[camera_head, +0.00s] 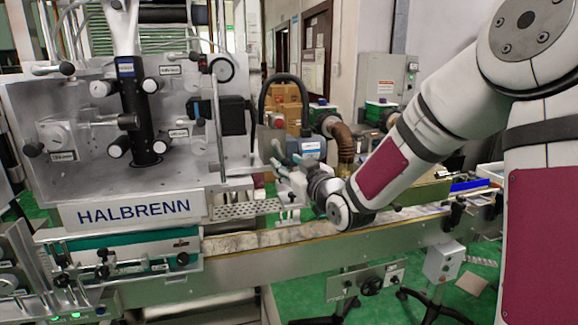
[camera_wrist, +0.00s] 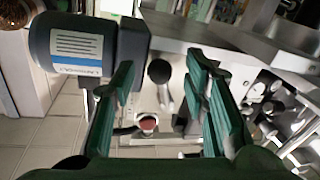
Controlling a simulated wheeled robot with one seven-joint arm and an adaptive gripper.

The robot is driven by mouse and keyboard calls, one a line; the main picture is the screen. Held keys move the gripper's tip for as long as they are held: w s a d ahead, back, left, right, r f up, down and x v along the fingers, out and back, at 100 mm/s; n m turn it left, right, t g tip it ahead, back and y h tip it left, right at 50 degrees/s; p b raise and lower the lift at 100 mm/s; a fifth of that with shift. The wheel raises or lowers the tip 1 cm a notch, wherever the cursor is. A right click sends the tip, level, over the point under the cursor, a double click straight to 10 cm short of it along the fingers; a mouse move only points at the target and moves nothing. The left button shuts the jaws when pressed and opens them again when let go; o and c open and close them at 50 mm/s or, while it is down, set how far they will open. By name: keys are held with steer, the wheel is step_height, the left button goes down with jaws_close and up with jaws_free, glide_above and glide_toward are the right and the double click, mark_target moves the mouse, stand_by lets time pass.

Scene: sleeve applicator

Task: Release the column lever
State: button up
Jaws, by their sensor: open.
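My gripper (camera_wrist: 162,72) is open in the wrist view, with its two green fingers spread apart and nothing held between them. A lever with a round black knob (camera_wrist: 159,70) shows in the gap between the fingertips; its distance is hard to judge, and I see no contact. I cannot tell for sure that it is the column lever. A small red-topped part (camera_wrist: 147,124) lies lower between the fingers. In the head view my gripper (camera_head: 286,182) is at the right side of the HALBRENN machine (camera_head: 134,210), its fingers small and partly hidden.
A grey motor with a white-blue label (camera_wrist: 76,50) is close beside the left finger; a similar motor (camera_head: 312,148) is above my gripper in the head view. The conveyor (camera_head: 270,237) runs below my wrist. Several black-knobbed levers cover the machine's front plate (camera_head: 85,100).

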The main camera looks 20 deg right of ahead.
steer(key=shift+c, duration=0.6)
jaws_close()
steer(key=shift+d+r+n, duration=0.1)
steer(key=shift+n, duration=0.2)
steer(key=n+b, duration=0.1)
steer(key=d+r+n, duration=0.1)
steer(key=n, duration=0.1)
steer(key=shift+r+g+b, duration=0.1)
steer(key=shift+g+b, duration=0.3)
steer(key=n, duration=0.1)
steer(key=r+n+b, duration=0.1)
steer(key=shift+d+n+h+b, duration=0.3)
steer(key=shift+d+n+h, duration=0.1)
steer(key=n+b, duration=0.1)
steer(key=r+n+b, duration=0.1)
steer(key=n, duration=0.1)
steer(key=shift+d+r+g+h, duration=0.15)
steer(key=shift+d+g+h, duration=0.1)
steer(key=shift+g+h, duration=0.05)
steer(key=shift+r+n+h+b, duration=0.3)
steer(key=shift+r+n+b, duration=0.45)
steer(key=shift+n+b, duration=0.5)
